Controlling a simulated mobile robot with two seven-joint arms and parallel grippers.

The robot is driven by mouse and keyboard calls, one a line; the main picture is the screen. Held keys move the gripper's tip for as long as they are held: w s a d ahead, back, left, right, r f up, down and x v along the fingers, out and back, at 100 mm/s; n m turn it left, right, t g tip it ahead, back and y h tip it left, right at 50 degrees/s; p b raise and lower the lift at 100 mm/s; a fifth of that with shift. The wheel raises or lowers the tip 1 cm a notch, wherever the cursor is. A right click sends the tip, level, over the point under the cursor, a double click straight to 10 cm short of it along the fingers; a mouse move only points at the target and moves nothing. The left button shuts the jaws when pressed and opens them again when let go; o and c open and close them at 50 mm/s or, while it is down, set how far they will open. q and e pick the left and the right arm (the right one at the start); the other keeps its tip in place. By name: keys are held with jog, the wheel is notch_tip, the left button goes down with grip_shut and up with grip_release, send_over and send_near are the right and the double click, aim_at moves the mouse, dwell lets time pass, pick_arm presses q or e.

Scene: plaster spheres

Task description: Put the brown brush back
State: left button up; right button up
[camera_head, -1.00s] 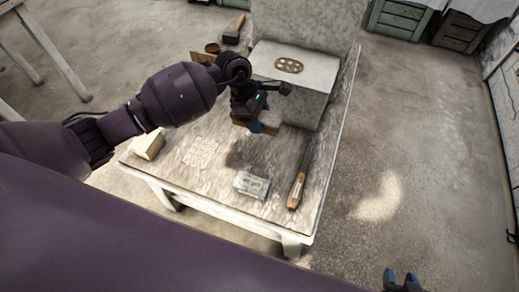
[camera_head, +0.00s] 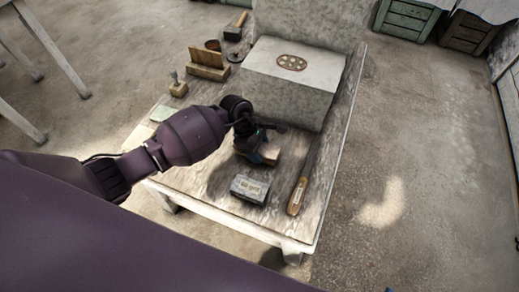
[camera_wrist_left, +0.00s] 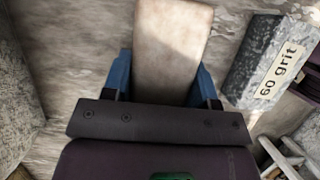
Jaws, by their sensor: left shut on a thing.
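My left gripper (camera_head: 258,146) is shut on a tan-brown block-shaped piece, which I take to be the brown brush (camera_head: 270,154). It is at the table, in front of the big grey stone block; I cannot tell whether it touches the tabletop. In the left wrist view the brush (camera_wrist_left: 172,45) lies between the two blue fingers (camera_wrist_left: 163,85), its smooth back facing the camera. Any bristles are hidden. Only a blue sliver of my right gripper (camera_head: 389,290) shows at the bottom edge.
A dark "60 grit" block (camera_head: 250,189) and a wooden-handled file (camera_head: 298,195) lie near the table's front. The stone block (camera_head: 290,85) fills the back.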

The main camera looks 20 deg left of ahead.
pick_arm(q)
jog(key=shift+f, duration=0.55)
jog(key=shift+r, duration=0.15)
jog(key=o, duration=0.4)
jog(key=shift+f, duration=0.25)
jog(key=o, duration=0.4)
jog(key=shift+o, duration=0.2)
jog(key=shift+r, duration=0.1)
